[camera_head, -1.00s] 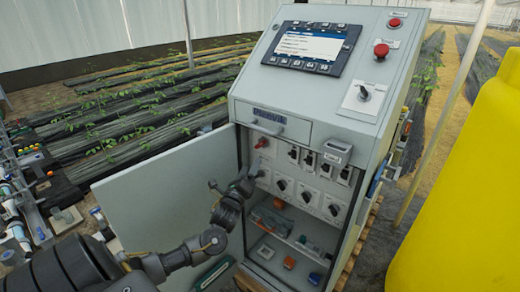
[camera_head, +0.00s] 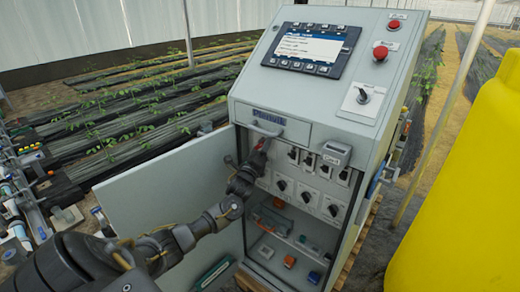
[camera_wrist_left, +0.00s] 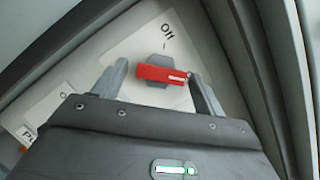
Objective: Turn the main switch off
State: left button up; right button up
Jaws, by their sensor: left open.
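The main switch has a red handle (camera_wrist_left: 160,74) on a grey base, on a white plate inside the open cabinet (camera_head: 228,110). In the left wrist view the handle lies almost level, with a white mark at its right end. A tilted label that seems to read "Off" stands above it. My left gripper (camera_wrist_left: 155,80) is open, with one finger on each side of the handle; contact is not clear. In the head view my left gripper (camera_head: 257,160) is at the upper left of the switch panel and hides most of the switch. My right gripper is not in view.
The cabinet door (camera_head: 165,190) stands open to the left, beside my left arm. Several black knobs (camera_head: 307,197) sit right of the gripper. A yellow tank (camera_head: 465,200) stands at the right.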

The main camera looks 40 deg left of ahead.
pick_arm(q)
jog(key=c, duration=1)
jog(key=shift+o, duration=0.2)
jog(key=n+g+p, duration=0.1)
jog(key=n+p, duration=0.2)
jog(key=r+n+g+p, duration=0.1)
jog(key=n+g+p, duration=0.1)
jog(key=n+p, duration=0.2)
jog(key=n+g+p, duration=0.1)
jog(key=n+p, duration=0.3)
jog(key=shift+d+r, duration=0.1)
jog(key=shift+r, duration=0.05)
jog(key=n+g+h+p, duration=0.1)
jog(key=n+p, duration=0.2)
jog(key=shift+r+n+p, duration=0.1)
jog(key=shift+n+p, duration=0.2)
jog(key=shift+p, duration=0.05)
jog(key=shift+n+g+h+p, duration=0.55)
jog(key=shift+n+p, duration=0.35)
jog(key=shift+n, duration=0.3)
jog(key=o, duration=1)
jog(key=shift+c, duration=0.2)
